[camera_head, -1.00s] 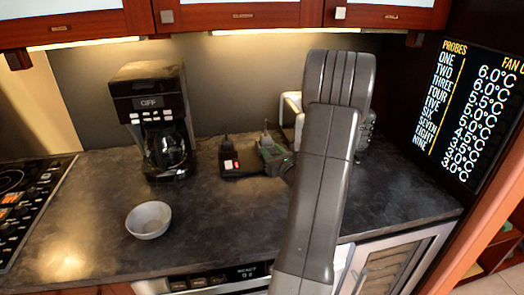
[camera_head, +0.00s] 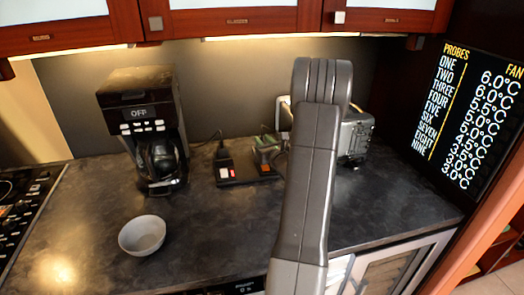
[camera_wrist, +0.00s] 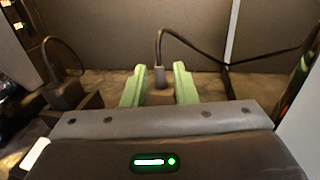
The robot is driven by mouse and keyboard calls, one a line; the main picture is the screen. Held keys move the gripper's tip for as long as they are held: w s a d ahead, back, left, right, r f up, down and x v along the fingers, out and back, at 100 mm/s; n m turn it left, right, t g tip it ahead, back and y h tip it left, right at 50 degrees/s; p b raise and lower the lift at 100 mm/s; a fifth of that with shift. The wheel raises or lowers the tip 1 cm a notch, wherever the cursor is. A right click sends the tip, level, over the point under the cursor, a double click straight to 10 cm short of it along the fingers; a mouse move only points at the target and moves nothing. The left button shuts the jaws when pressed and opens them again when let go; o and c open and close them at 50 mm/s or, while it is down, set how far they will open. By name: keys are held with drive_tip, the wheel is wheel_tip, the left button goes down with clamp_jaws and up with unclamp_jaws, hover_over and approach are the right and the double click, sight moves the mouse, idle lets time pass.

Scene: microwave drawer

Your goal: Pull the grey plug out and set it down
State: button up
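The grey plug (camera_wrist: 159,76) stands upright in the wrist view, with a dark cord rising from its top. My gripper (camera_wrist: 159,87) is open, its green fingers on either side of the plug with a narrow gap showing at each side. In the head view my gripper (camera_head: 266,147) is at the right part of the dark power strip (camera_head: 228,183), partly hidden by my arm. The grey plug is hard to make out there. The plug's lower end is hidden in the wrist view by my gripper body.
A black plug (camera_head: 222,151) stands in the strip to the left, also in the wrist view (camera_wrist: 64,92). A coffee maker (camera_head: 150,135) and a bowl (camera_head: 142,235) are further left. A toaster (camera_head: 356,135) is right. The front counter is clear.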

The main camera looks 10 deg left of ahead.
clamp_jaws()
drive_tip(key=shift+r, duration=0.2)
